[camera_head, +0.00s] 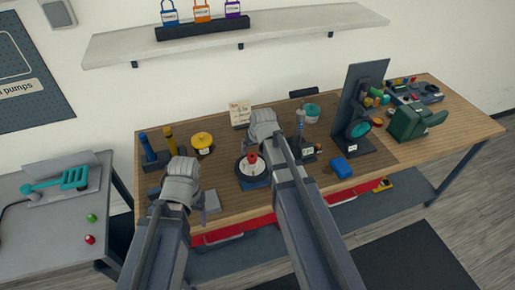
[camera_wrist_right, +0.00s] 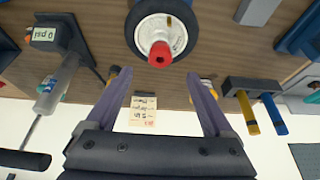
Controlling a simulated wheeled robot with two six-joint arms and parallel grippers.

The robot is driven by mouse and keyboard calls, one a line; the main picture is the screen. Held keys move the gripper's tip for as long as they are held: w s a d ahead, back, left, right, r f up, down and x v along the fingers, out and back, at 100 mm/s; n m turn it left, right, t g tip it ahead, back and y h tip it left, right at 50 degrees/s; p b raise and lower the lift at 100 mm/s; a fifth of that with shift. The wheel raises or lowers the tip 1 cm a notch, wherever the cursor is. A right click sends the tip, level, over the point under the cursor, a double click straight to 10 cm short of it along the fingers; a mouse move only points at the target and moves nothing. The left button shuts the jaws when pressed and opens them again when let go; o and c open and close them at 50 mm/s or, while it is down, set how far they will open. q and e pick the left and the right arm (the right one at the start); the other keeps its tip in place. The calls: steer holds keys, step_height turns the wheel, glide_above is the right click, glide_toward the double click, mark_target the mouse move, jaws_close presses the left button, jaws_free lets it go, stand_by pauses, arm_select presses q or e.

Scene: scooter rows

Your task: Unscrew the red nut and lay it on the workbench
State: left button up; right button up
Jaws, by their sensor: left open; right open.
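The red nut (camera_head: 252,157) sits at the centre of a small black-tyred wheel (camera_head: 241,170), on a dark blue base on the wooden workbench (camera_head: 230,205). In the right wrist view, the red nut (camera_wrist_right: 160,55) is in front of the pale hub of the wheel (camera_wrist_right: 183,38). My right gripper (camera_wrist_right: 159,75) is open and empty; the nut is just beyond the fingertips, roughly midway between them. In the head view its wrist is behind the wheel. My left gripper (camera_head: 182,185) is near the bench's left front, away from the wheel; its fingers are hard to make out.
A yellow round part (camera_head: 202,141) and blue and yellow upright handles (camera_head: 147,147) stand at the back left. A pump-like tool (camera_head: 300,125) and a blue block (camera_head: 343,168) are to the right. A dark upright panel (camera_head: 362,85) stands further right. A note card (camera_head: 240,113) is behind the wheel.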

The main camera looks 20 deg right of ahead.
mark_target(253, 155)
steer(key=shift+b+x, duration=3.6)
steer(key=shift+x, duration=0.35)
jaws_close()
steer(key=shift+n+y, duration=0.4)
steer(key=shift+n, duration=0.5)
jaws_free()
steer(key=shift+s+r, duration=0.1)
steer(key=shift+r, duration=0.05)
steer(key=p+v, duration=0.7)
steer(key=shift+s+r, duration=0.1)
steer(key=shift+r, duration=0.2)
